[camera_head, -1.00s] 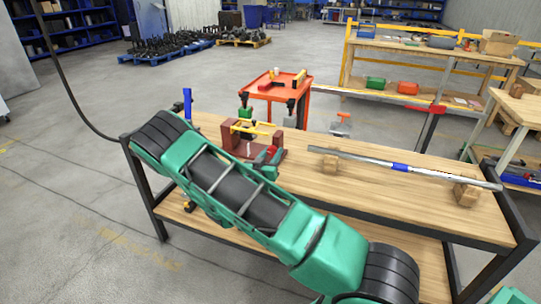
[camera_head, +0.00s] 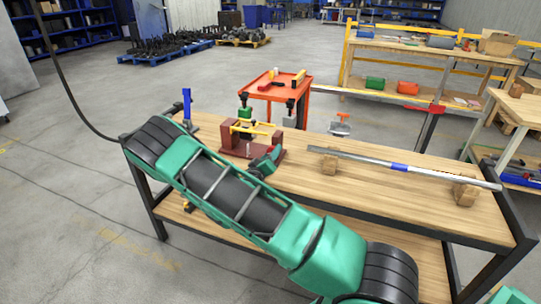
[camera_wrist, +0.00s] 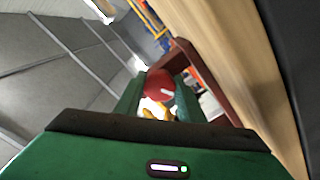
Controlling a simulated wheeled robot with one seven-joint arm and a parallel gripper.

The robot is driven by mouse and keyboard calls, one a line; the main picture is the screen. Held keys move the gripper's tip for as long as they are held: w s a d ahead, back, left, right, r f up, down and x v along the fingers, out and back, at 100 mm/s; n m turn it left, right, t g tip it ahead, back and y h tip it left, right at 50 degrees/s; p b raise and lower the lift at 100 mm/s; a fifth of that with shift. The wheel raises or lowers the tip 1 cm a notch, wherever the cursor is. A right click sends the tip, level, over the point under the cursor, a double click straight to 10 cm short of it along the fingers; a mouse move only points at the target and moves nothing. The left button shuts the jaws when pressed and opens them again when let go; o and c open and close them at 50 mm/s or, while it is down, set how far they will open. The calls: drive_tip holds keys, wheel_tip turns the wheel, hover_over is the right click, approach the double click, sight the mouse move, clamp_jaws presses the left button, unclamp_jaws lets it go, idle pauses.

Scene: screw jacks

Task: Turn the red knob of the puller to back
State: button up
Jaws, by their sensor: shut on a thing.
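The puller (camera_head: 228,137) is a dark red frame with a yellow bar, standing on the wooden bench top. Its red knob (camera_wrist: 157,84) shows in the wrist view between the two green fingers of my gripper (camera_wrist: 160,82). The fingers are shut on the knob. A white mark shows on the knob's face. In the head view my gripper (camera_head: 268,160) is at the near right side of the puller, and the knob is largely hidden there. The puller's frame (camera_wrist: 205,65) also shows beyond the fingers in the wrist view.
On the wooden bench (camera_head: 400,208), a metal bar (camera_head: 350,159) with a blue band rests on wooden blocks to the right. A blue upright tool (camera_head: 187,104) stands left of the puller. A red trolley (camera_head: 285,92) stands behind. My forearm crosses the bench's front edge.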

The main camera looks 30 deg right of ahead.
drive_tip(key=shift+w+a+n, duration=0.15)
drive_tip(key=shift+a+n, duration=0.1)
drive_tip(key=shift+n, duration=0.25)
drive_tip(key=o, duration=0.9)
drive_tip(key=shift+c, duration=0.2)
drive_tip(key=shift+o, duration=0.9)
drive_tip(key=shift+d, duration=0.1)
drive_tip(key=v, duration=1)
drive_tip(key=shift+s+a, duration=0.3)
drive_tip(key=shift+f, duration=0.1)
